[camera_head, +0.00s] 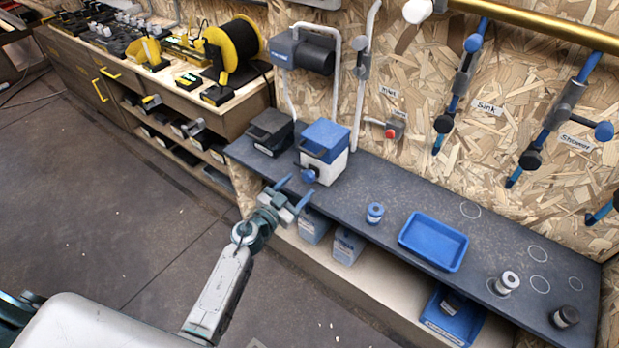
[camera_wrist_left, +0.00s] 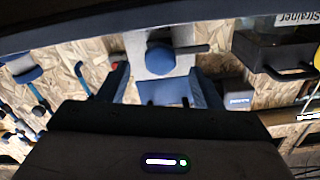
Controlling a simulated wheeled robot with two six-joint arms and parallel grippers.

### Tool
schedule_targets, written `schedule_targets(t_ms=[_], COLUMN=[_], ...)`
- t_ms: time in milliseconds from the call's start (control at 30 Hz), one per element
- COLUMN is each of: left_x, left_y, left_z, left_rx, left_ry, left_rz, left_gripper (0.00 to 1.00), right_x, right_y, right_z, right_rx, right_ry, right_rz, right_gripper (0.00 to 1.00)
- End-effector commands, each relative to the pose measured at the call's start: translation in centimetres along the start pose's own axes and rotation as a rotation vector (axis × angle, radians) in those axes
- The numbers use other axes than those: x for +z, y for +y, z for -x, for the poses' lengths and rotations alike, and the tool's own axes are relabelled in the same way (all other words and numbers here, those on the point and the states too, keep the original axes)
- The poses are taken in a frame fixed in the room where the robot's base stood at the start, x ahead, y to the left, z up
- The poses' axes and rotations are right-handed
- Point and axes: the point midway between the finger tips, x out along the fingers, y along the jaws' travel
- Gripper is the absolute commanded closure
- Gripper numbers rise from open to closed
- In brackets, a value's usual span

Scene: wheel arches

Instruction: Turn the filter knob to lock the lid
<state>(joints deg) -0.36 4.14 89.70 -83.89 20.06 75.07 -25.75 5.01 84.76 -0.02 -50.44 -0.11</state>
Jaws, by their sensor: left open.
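The filter is a white box (camera_head: 325,171) with a blue lid (camera_head: 325,135), standing on the dark shelf. A round blue filter knob (camera_head: 308,175) sits low on its front. In the left wrist view the knob (camera_wrist_left: 160,60) shows with a dark lever pointing right, and the blue lid (camera_wrist_left: 163,92) appears below it. My left gripper (camera_head: 295,190) is open and empty just in front of the filter, its blue fingers spread. In the wrist view the knob appears between the fingers; contact cannot be told. My right gripper is not in view.
A dark box (camera_head: 270,131) stands close left of the filter. The dark shelf (camera_head: 395,200) also bears a blue spool (camera_head: 375,212), a blue tray (camera_head: 434,241) and small cylinders to the right. Pipes with valves run along the chipboard wall behind.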

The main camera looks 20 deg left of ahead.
Motion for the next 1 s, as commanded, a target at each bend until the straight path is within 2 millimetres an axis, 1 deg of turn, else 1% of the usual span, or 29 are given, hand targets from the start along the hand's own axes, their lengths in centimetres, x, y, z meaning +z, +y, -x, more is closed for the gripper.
schedule_targets(t_ms=[33,100,200,300,433,667,700,767,900,933,1000], left_x=[0.1,0.1,0.1,0.1,0.1,0.1,0.1,0.1,0.1,0.1,0.1], left_y=[0.0,0.0,0.0,0.0,0.0,0.0,0.0,0.0,0.0,0.0,0.0], left_z=[-1.1,-2.4,-3.8,-4.7,-5.3,-5.4,-5.4,-5.4,-5.4,-5.4,-5.3], left_rx=[-0.001,-0.001,-0.001,-0.001,0.0,-0.001,-0.001,-0.001,-0.001,-0.001,-0.001], left_ry=[0.002,0.002,0.001,0.0,-0.002,-0.002,-0.002,-0.002,-0.002,-0.001,-0.002], left_rz=[-0.001,0.001,0.001,0.0,0.0,0.0,0.0,0.0,0.0,0.0,-0.001], left_gripper=[0.41,0.41,0.41,0.41,0.41,0.41,0.43,0.55,0.82,0.86,0.86], right_x=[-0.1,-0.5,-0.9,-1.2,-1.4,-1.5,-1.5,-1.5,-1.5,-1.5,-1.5], right_y=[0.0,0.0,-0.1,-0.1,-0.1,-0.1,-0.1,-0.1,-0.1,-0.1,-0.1], right_z=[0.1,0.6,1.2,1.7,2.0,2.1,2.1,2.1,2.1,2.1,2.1], right_rx=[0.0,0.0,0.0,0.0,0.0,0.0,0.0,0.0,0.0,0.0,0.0], right_ry=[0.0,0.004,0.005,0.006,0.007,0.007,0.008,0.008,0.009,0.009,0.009], right_rz=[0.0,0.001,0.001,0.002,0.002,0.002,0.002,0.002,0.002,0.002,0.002], right_gripper=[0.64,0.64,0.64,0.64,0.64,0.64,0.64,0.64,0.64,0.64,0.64])
